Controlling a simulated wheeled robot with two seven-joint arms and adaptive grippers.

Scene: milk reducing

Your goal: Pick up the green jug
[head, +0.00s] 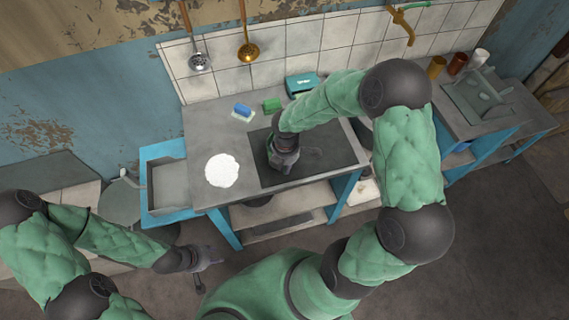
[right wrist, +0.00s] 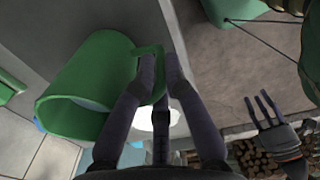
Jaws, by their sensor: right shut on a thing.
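The green jug (right wrist: 85,70) fills the left of the right wrist view, lying sideways in that picture with its open mouth toward the lower left. Its handle (right wrist: 150,49) is between the fingers of my right gripper (right wrist: 161,68), which is shut on it. In the head view my right gripper (head: 284,160) is over the dark mat on the counter and hides most of the jug. My left gripper (head: 210,257) is empty, in front of the counter at the lower left. It also shows in the right wrist view (right wrist: 264,108) with its fingers spread.
The grey counter (head: 205,122) has a dark mat (head: 325,153), a white round patch (head: 222,170), a blue sponge (head: 243,110), a green block (head: 271,105) and a teal box (head: 301,84). Ladles (head: 248,52) hang behind. A sink (head: 478,98) with cups stands at right.

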